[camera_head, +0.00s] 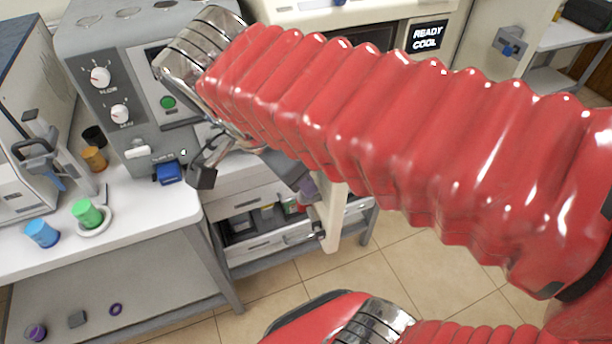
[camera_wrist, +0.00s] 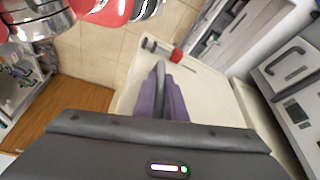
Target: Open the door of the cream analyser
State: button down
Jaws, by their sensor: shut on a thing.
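The cream analyser (camera_head: 340,10), with a READY COOL display (camera_head: 428,37), stands at the top behind my red arm, which hides much of its front. A cream door panel (camera_head: 328,215) shows nearly edge-on below the arm. In the wrist view the cream panel (camera_wrist: 210,88) lies under my gripper, with a dark bar handle (camera_wrist: 154,45) that has a red end (camera_wrist: 176,55). My gripper (camera_wrist: 161,68) has purple fingers, closed at the handle. In the head view my gripper (camera_head: 308,188) is largely hidden behind the arm.
A grey machine with knobs (camera_head: 120,70) stands at the left on a white bench, near a blue cup (camera_head: 42,233) and a green cup (camera_head: 87,213). Drawers (camera_head: 250,222) with items inside are left of the door panel. Tiled floor (camera_head: 410,260) is clear below.

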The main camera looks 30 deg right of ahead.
jog(key=c, duration=1.8)
grip_release()
jog(key=v, duration=1.3)
jog(key=shift+r, duration=0.4)
